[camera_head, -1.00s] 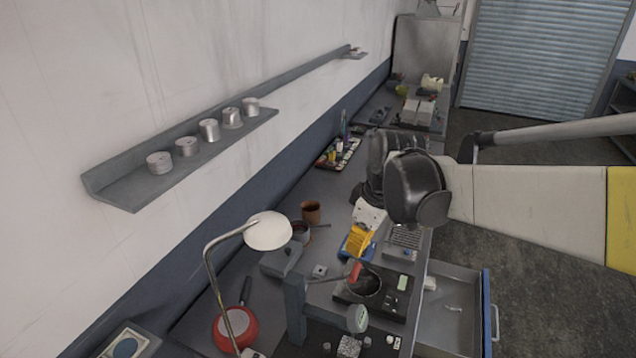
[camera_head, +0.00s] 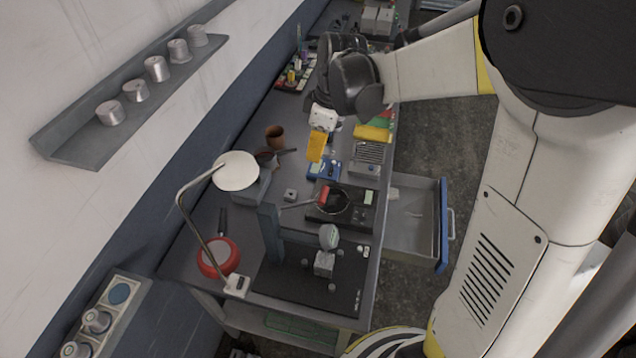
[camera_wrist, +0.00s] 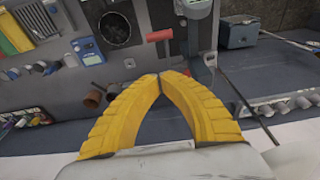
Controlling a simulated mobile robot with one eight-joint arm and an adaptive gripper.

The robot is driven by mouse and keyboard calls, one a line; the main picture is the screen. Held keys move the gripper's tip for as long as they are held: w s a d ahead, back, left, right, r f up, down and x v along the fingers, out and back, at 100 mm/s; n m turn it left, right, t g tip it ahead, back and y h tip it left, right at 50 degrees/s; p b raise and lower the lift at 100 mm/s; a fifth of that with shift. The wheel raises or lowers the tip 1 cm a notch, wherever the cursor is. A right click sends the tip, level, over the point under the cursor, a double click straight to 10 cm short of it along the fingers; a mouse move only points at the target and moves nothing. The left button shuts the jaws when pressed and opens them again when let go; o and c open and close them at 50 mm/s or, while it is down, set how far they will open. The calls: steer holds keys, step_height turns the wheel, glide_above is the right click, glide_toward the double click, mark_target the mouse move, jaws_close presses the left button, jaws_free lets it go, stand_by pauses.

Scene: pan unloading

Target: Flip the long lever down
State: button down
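A rod with a red handle (camera_head: 325,196), which looks like the long lever, lies above the bench beside a round black pan-like part. Its thin grey rod runs left toward a grey post (camera_head: 271,232). The red handle also shows in the wrist view (camera_wrist: 160,35), above my fingertips in the picture. My gripper (camera_head: 316,157) has yellow fingers and hangs over the bench, farther back than the red handle and apart from it. In the wrist view my gripper (camera_wrist: 160,76) has its fingertips together with nothing between them.
A blue device (camera_head: 322,169) stands close below my gripper. A white lamp (camera_head: 236,171) on a bent stem and a red pan (camera_head: 217,258) are at the left. An open drawer (camera_head: 413,222) juts out at the right. A shelf (camera_head: 60,145) with several metal cups is on the wall.

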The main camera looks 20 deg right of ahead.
step_height(320, 180, down, 11)
steer(key=shift+s+d, duration=0.15)
steer(key=shift+d, duration=0.15)
steer(key=shift+f, duration=0.1)
steer(key=shift+s+d+f+y+b, duration=0.25)
steer(key=shift+d+f+y+b, duration=0.1)
steer(key=shift+b, duration=0.4)
